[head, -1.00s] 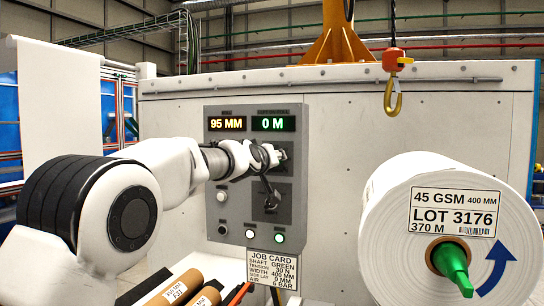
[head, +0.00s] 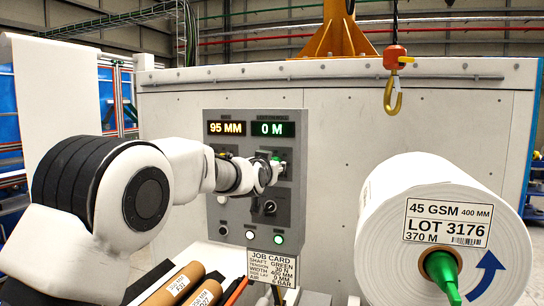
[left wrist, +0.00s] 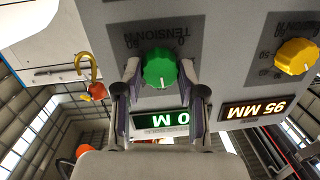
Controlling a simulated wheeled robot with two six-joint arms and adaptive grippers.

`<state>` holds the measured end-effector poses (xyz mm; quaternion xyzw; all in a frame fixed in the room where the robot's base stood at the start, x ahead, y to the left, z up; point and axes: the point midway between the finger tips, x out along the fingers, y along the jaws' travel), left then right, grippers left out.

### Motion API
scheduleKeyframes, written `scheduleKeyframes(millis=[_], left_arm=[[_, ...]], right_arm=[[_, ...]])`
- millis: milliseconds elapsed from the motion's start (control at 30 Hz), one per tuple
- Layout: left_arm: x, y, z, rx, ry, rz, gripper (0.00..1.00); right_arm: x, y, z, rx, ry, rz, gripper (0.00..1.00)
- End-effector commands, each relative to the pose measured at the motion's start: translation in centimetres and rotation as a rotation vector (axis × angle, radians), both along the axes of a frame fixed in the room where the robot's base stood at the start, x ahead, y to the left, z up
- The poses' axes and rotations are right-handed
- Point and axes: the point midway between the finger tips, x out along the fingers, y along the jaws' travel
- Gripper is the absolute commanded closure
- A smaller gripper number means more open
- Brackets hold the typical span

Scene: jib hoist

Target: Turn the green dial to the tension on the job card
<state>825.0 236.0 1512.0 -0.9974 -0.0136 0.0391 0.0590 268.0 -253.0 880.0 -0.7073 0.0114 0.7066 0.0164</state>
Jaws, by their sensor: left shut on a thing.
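The green dial (left wrist: 159,68) sits on the grey control panel, labelled TENSION N, and appears upside down in the left wrist view. A white mark on it points toward the bottom of that view. My left gripper (left wrist: 160,75) is shut on the dial, with one finger on each side. In the head view my left gripper (head: 275,172) is at the panel's upper right, and only a bit of green dial (head: 278,159) shows. The job card (head: 272,267) hangs below the panel and reads shaft green, tension 30 N, width 400 mm. My right gripper is out of view.
The panel displays read 95 MM (head: 227,128) and 0 M (head: 273,129). A yellow dial (left wrist: 297,56) is beside the green one. A black knob (head: 270,207) sits below. A large white roll (head: 400,215) stands at right; a hoist hook (head: 393,95) hangs above.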

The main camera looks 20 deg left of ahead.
Motion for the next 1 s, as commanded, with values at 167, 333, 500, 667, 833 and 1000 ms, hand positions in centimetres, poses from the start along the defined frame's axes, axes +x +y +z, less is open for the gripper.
scheduleKeyframes(millis=[167, 333, 500, 667, 833, 1000], left_arm=[[0.02, -0.02, 0.10, 0.055, -0.003, 0.000, 0.95], [0.02, -0.01, -0.06, 0.075, -0.002, 0.000, 0.95], [0.02, -0.01, -0.13, 0.078, -0.002, 0.000, 0.95], [0.02, -0.01, -0.15, 0.077, -0.001, 0.000, 0.95], [0.02, 0.00, -0.14, 0.077, -0.002, 0.001, 0.35], [0.01, 0.00, -0.10, 0.077, -0.002, 0.001, 0.35]], right_arm=[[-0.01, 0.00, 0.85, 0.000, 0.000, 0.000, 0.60], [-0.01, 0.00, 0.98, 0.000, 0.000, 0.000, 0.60], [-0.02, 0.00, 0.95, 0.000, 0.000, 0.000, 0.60], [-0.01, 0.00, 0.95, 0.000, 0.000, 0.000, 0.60], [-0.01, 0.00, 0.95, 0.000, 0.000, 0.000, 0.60], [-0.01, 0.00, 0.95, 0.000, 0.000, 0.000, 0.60]])
